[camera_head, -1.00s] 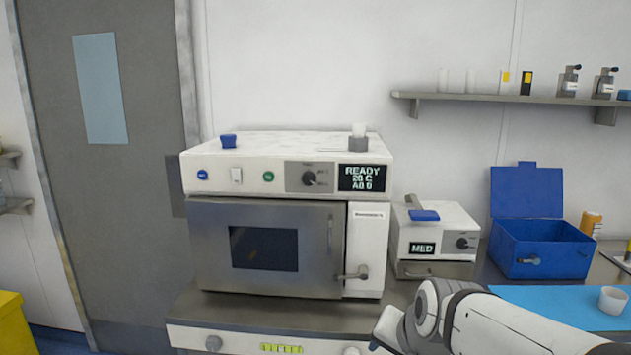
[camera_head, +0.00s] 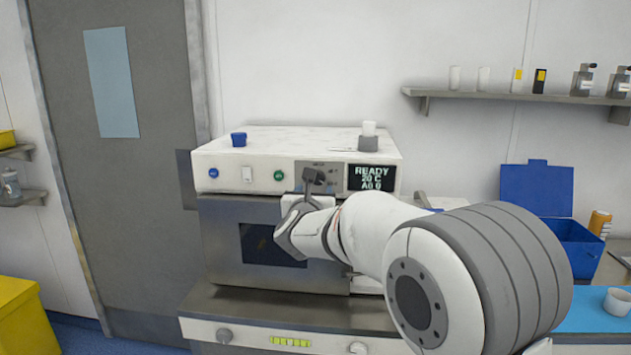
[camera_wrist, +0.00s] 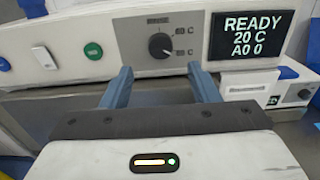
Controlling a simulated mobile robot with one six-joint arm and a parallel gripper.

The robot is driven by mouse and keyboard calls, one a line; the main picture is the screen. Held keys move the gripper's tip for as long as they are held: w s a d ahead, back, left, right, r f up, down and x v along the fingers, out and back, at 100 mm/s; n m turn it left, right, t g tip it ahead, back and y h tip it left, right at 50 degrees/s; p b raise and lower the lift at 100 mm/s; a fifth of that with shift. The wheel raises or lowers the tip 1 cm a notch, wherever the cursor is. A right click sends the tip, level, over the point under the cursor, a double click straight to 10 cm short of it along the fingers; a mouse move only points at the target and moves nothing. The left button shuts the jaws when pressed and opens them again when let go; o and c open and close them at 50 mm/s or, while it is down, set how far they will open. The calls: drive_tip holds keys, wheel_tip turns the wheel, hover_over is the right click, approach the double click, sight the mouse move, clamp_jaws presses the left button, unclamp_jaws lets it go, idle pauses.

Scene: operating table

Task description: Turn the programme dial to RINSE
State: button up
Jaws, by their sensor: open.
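The programme dial (camera_wrist: 161,45) is a dark round knob on a grey panel of the white washer's front, with small temperature-like marks beside it. In the wrist view it sits just beyond and between my fingertips, apart from them. My gripper (camera_wrist: 160,72) is open and empty, its two blue-grey fingers pointing at the panel. In the head view my gripper (camera_head: 314,180) is in front of the panel and hides the dial. The display (camera_wrist: 250,36) right of the dial reads READY, 20 C, A0 0; it also shows in the head view (camera_head: 372,178).
A green button (camera_wrist: 93,51) and a white switch (camera_wrist: 43,55) are left of the dial. The steel door (camera_head: 225,235) is below. A blue cup (camera_head: 239,140) and a grey-white container (camera_head: 368,143) stand on the washer top. A smaller machine (camera_wrist: 285,92) is at right.

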sight(318, 180)
drive_tip(key=w+p, duration=0.2)
drive_tip(key=w, duration=0.4)
drive_tip(key=shift+w+d+r+p, duration=0.1)
drive_tip(key=shift+d+p, duration=0.05)
drive_tip(key=shift+p, duration=0.2)
drive_tip(key=shift+w, duration=0.55)
drive_tip(key=shift+c, duration=0.5)
